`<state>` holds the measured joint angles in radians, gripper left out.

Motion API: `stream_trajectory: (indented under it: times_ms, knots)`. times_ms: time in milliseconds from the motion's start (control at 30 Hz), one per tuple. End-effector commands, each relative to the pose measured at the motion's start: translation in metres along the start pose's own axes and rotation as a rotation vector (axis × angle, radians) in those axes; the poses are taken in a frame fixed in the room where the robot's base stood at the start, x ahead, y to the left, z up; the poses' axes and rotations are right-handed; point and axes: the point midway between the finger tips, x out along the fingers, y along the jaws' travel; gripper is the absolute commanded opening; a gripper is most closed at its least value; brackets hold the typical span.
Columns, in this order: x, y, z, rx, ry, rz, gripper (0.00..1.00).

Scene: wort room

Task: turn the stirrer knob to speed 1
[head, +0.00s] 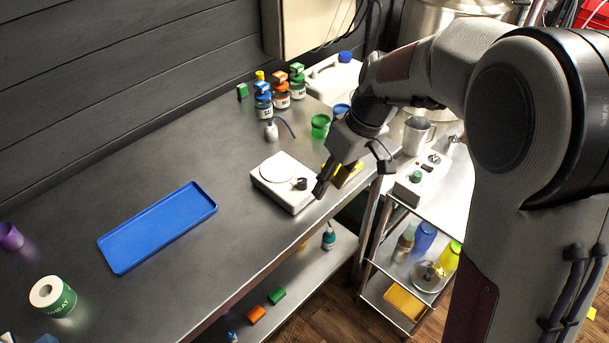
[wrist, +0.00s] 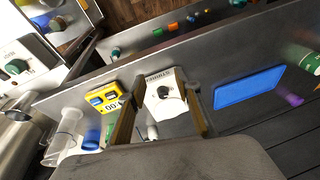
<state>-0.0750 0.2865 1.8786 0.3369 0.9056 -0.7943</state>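The stirrer (head: 279,172) is a white box with a round pale plate and a black knob (head: 301,184). It stands near the front edge of the bench. In the wrist view the stirrer (wrist: 155,107) and its black knob (wrist: 163,92) show between my fingers. My gripper (head: 321,188) is just right of the knob in the head view and looks to be above it. In the wrist view my gripper (wrist: 159,77) is open, its fingers apart on either side of the knob, with nothing held. The knob's setting is too small to read.
A yellow device (wrist: 103,97) with a display stands close beside the stirrer. A blue tray (head: 160,226) lies to the left. Bottles (head: 281,95) and a green cup (head: 320,125) stand behind. A white box with a green knob (head: 415,177) is on the cart at right.

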Motion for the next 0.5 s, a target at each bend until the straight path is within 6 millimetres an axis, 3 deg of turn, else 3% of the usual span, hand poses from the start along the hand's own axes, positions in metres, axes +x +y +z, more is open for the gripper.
stream_trajectory:
  times_ms: [133,300,500]
  knots:
    - [0.007,0.008,-0.027,-0.140,0.036,-0.017,0.33]
    - [-0.004,0.011,-0.054,-0.309,0.098,-0.007,0.33]
    - [-0.008,0.009,-0.061,-0.458,0.120,-0.002,0.33]
